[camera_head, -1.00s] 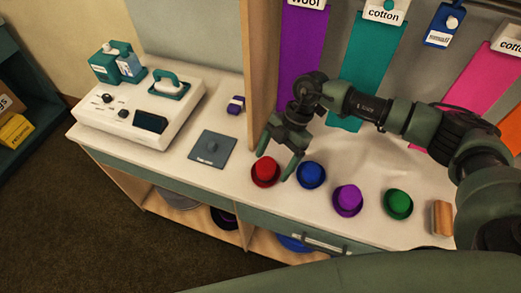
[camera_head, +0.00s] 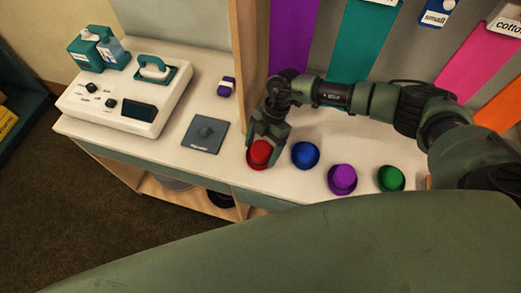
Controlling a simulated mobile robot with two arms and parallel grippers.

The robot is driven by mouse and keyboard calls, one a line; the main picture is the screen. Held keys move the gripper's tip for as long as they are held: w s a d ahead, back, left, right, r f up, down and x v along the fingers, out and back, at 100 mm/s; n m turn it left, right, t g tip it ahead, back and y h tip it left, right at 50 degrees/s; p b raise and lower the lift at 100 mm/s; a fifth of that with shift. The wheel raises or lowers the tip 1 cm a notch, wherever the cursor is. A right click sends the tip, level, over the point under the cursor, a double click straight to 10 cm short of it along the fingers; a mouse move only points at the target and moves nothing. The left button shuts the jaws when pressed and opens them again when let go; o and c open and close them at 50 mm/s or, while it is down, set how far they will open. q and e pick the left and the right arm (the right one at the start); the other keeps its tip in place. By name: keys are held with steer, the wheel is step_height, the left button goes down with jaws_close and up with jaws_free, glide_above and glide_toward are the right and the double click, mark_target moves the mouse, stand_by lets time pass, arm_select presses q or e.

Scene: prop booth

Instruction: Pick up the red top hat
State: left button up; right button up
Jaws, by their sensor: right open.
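The red top hat (camera_head: 261,156) stands on the white counter (camera_head: 290,183), the leftmost in a row of hats. My right gripper (camera_head: 266,137) is directly over it, open, with its fingers reaching down at the hat's crown from behind. The fingers overlap the upper part of the hat in the head view. I cannot tell whether they touch it. My left gripper is out of view.
A blue hat (camera_head: 305,155) stands close to the right of the red one. A purple hat (camera_head: 342,179) and a green hat (camera_head: 391,179) follow. A wooden post rises behind.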

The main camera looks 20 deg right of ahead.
steer(key=c, duration=1.4)
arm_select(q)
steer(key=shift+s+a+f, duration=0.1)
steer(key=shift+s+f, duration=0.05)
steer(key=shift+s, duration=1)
arm_select(e)
steer(key=shift+r, duration=0.15)
